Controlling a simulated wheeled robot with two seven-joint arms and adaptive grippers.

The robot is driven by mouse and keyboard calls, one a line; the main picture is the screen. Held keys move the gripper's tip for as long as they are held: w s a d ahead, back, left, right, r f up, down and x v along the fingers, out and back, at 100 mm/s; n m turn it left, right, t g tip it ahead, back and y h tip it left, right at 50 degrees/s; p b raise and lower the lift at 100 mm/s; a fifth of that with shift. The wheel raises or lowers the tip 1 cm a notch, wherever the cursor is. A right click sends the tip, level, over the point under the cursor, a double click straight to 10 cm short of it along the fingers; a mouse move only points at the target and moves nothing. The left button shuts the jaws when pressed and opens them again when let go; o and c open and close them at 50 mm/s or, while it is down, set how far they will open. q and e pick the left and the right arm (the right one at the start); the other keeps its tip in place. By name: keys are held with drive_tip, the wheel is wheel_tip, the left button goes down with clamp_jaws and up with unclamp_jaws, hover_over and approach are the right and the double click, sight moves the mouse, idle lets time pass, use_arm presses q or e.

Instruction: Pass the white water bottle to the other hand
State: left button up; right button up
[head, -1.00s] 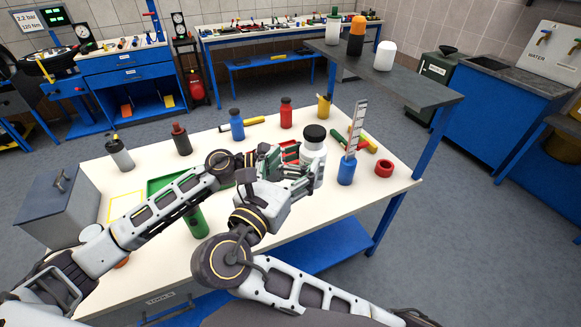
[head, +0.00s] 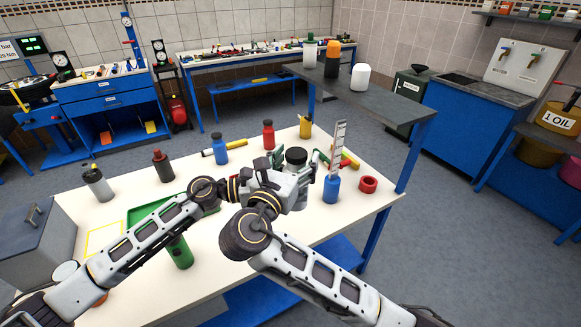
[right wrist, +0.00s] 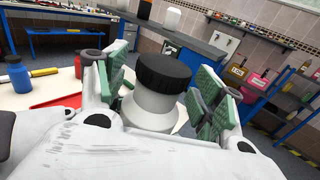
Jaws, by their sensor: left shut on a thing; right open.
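The white water bottle (head: 304,171) with a black cap stands upright above the right part of the table, among my grippers. In the right wrist view the bottle (right wrist: 150,110) sits between the green-padded fingers of my right gripper (right wrist: 165,78). These fingers are spread, with gaps visible on both sides of the cap. In the head view my right gripper (head: 283,163) is the upper one, close around the bottle. My left gripper (head: 298,190) is lower and shut on the bottle; its fingertips are mostly hidden.
A blue cup with a ruler (head: 331,187) and a red ring (head: 368,184) stand just right of the grippers. Red (head: 268,134) and blue (head: 221,150) bottles stand behind. A green tray (head: 150,212) lies left. A raised dark shelf (head: 385,98) is behind right.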

drive_tip(key=shift+w+d, duration=0.1)
drive_tip(key=shift+w, duration=0.2)
drive_tip(key=c, duration=1.1)
use_arm(q)
drive_tip(key=o, duration=1.3)
use_arm(e)
drive_tip(key=shift+c, duration=0.4)
use_arm(q)
drive_tip(key=shift+a, duration=0.15)
drive_tip(key=shift+v, duration=5.85)
drive_tip(key=shift+a+r, duration=0.1)
